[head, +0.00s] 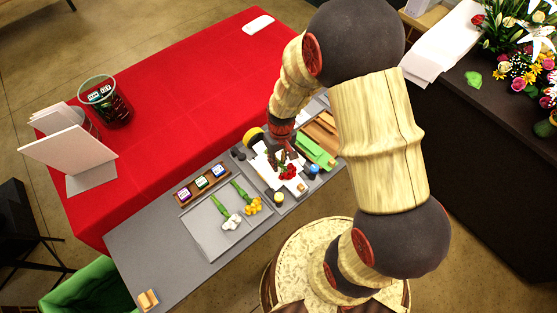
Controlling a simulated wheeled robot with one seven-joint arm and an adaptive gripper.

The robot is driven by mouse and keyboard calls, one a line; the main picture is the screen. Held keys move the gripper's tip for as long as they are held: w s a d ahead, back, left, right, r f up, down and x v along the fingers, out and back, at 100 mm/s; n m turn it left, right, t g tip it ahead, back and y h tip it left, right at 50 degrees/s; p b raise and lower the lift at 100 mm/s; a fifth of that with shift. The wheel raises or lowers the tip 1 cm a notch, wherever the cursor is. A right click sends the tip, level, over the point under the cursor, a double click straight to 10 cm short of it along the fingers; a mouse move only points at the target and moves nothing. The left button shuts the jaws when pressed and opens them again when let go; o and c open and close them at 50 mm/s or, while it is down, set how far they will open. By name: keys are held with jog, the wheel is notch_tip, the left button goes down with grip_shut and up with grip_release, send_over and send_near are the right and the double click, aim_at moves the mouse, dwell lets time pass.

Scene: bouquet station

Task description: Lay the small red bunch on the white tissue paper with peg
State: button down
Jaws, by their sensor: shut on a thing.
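The small red bunch (289,172) shows its red heads just below my gripper (281,156), over the white tissue paper (265,172). My gripper is shut on the bunch; its fingers are small and partly hidden in this view. The white tissue paper lies on the grey work surface, partly covered by the bunch and my gripper. I cannot tell whether the bunch touches the paper. I cannot make out the peg clearly.
A grey tray (209,243) holds a white bunch (232,221) and a yellow bunch (253,205) with green stems. A wooden rack of small jars (202,184) stands behind it. Green and brown blocks (317,149) lie right of the paper. The red tablecloth (180,95) is mostly clear.

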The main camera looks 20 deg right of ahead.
dwell(0.4)
jog(key=c, duration=1.6)
grip_release()
jog(key=shift+o, duration=1.3)
jog(key=shift+f, duration=0.1)
jog(key=shift+o, duration=0.9)
jog(key=shift+r+p, duration=2.5)
jog(key=shift+r, duration=1.1)
jog(key=shift+f, duration=0.1)
